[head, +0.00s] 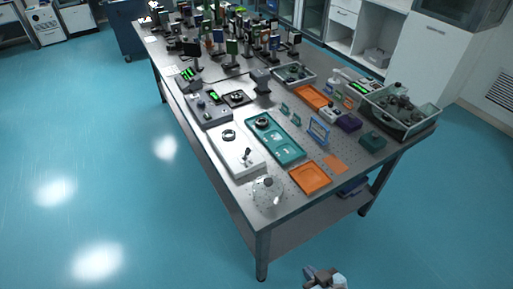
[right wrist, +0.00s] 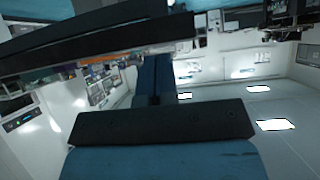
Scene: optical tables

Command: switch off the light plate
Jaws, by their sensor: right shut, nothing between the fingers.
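A white rectangular plate (head: 228,160) lies near the left long edge of the optical table (head: 213,185) in the head view. A dark ring (head: 229,134) and a small dark upright lever (head: 246,155) are on it. It may be the light plate; I cannot tell whether it is lit. My right gripper (head: 325,275) shows at the bottom edge of the head view, in front of the table's near end and well apart from the plate. It is shut and empty. My left gripper is out of view.
A teal tray (head: 288,153), an orange tray (head: 325,178) and a clear round dish (head: 267,203) lie near the plate. A grey control box (head: 208,115) sits behind it. A clear bin (head: 425,112) stands at the right corner. The blue floor (head: 100,180) left is free.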

